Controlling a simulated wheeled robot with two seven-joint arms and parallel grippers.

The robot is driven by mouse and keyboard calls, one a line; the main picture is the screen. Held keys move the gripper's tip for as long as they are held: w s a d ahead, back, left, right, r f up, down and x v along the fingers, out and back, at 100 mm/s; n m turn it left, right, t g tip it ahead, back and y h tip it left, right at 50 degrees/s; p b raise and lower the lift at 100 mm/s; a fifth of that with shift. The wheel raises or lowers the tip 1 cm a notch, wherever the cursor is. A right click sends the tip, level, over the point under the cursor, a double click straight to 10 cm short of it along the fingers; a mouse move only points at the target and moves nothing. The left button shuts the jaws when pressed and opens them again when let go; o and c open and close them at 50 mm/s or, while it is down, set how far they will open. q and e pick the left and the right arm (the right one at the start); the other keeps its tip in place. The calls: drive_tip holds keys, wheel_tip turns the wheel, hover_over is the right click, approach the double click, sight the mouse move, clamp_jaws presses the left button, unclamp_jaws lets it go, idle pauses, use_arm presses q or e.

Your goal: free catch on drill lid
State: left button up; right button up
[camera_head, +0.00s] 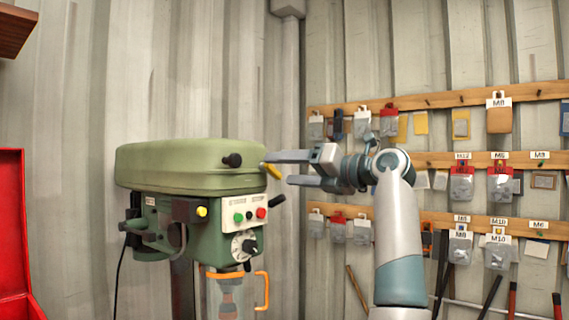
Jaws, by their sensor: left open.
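The green drill press (170,225) stands at left centre with its long green lid (185,165) closed on top. A black knob (232,160) sits on the lid's front side. My left gripper (279,169) is open, pointing left at that end. Its upper finger is just above the yellow lever and its lower finger is below and to the right. I cannot tell whether either touches it. My right gripper is not in view.
The drill's front has buttons, a dial (243,245), a black handle (277,201) and a clear guard with an orange handle (262,290). Wooden rails (440,100) with hanging packets line the right wall. A red cabinet (12,235) stands at far left.

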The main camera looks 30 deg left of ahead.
use_arm(q)
drive_tip(key=shift+a, duration=0.55)
drive_tip(key=shift+c, duration=0.6)
drive_tip(key=c, duration=0.9)
drive_tip(key=shift+c, duration=0.2)
drive_tip(key=shift+r+n, duration=0.1)
drive_tip(key=shift+n, duration=0.8)
drive_tip(key=shift+r+n+b, duration=0.2)
drive_tip(key=shift+n+b, duration=0.05)
drive_tip(key=shift+n, duration=0.55)
drive_tip(key=shift+r+n+b, duration=0.15)
drive_tip(key=shift+n+b, duration=0.1)
drive_tip(key=shift+n, duration=0.55)
